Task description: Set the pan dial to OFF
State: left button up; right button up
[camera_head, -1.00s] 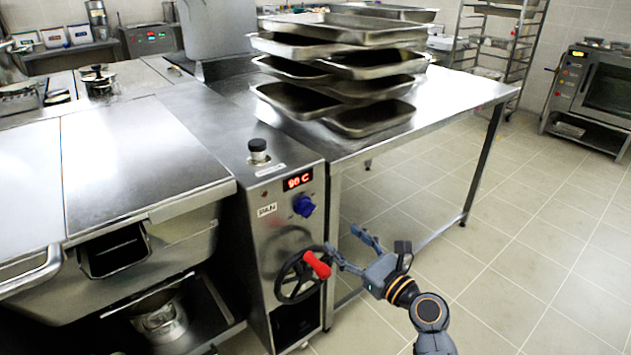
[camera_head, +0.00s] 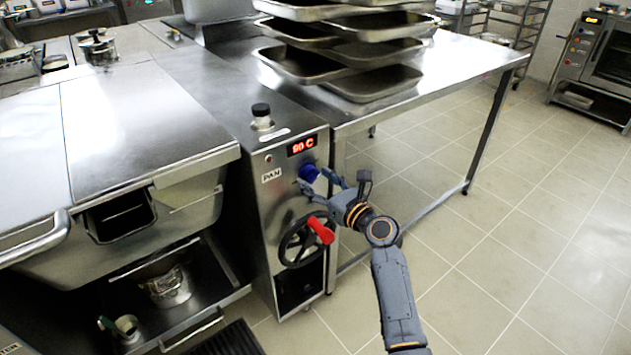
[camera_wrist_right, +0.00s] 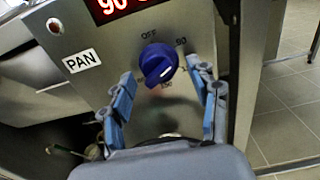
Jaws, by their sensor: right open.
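The blue pan dial (camera_head: 309,172) is on the front panel of the steel pan unit, under the red "90 C" display (camera_head: 302,145) and beside the PAN label (camera_head: 271,175). In the right wrist view the dial (camera_wrist_right: 158,64) shows its white pointer mark turned to the lower right, away from the OFF mark (camera_wrist_right: 149,35) above it. My right gripper (camera_head: 321,181) is at the panel, close in front of the dial. In the wrist view its fingers (camera_wrist_right: 168,87) are open, one on each side below the dial. Whether they touch it I cannot tell. My left gripper is not in view.
A black handwheel with a red handle (camera_head: 321,230) is just below my right gripper. A steel table (camera_head: 440,85) with stacked trays stands right of the panel. The tiled floor (camera_head: 500,240) to the right is clear.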

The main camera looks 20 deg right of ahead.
jog(key=shift+w+a, duration=0.15)
jog(key=shift+w, duration=0.2)
jog(key=c, duration=1.2)
jog(key=shift+n, duration=0.3)
